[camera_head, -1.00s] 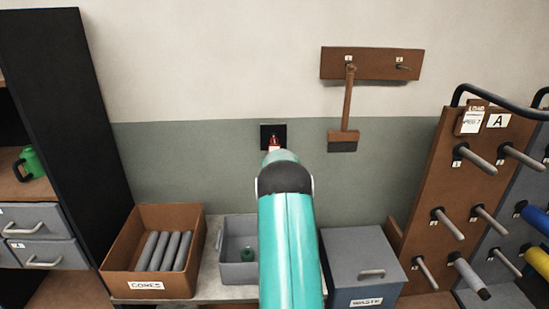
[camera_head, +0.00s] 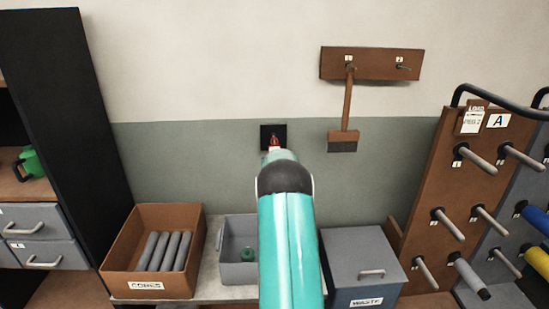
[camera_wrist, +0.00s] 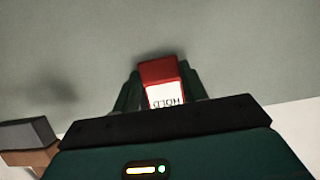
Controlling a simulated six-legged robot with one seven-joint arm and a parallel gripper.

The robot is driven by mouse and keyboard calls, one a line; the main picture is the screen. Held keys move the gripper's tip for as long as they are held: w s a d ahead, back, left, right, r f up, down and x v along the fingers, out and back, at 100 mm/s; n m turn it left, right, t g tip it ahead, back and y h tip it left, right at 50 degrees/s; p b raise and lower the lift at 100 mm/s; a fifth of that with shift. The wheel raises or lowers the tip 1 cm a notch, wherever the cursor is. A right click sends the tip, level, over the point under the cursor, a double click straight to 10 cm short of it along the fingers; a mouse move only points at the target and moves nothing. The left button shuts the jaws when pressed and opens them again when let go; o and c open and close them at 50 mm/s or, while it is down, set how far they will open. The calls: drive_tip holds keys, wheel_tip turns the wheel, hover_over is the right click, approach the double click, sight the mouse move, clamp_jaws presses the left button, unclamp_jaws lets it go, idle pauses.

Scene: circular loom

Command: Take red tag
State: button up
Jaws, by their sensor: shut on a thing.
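The red tag (camera_wrist: 158,73) has a white label reading HOLD, upside down in the wrist view. My gripper (camera_wrist: 160,88) is shut on it, one dark green finger on each side.
A brush (camera_head: 344,140) hangs from a brown peg board (camera_head: 372,63) to the right. Below stand a brown cores box (camera_head: 147,287), a grey bin (camera_head: 238,270) and a waste box (camera_head: 362,272). A pegged rack (camera_head: 440,190) stands right, a black shelf (camera_head: 65,110) left.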

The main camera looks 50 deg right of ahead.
drive_tip(key=shift+s+a+r, duration=0.15)
drive_tip(key=shift+s+a, duration=0.1)
drive_tip(key=s+a, duration=0.3)
drive_tip(key=a, duration=0.1)
drive_tip(key=shift+s+r, duration=0.3)
drive_tip(key=shift+s+r, duration=0.1)
idle(0.4)
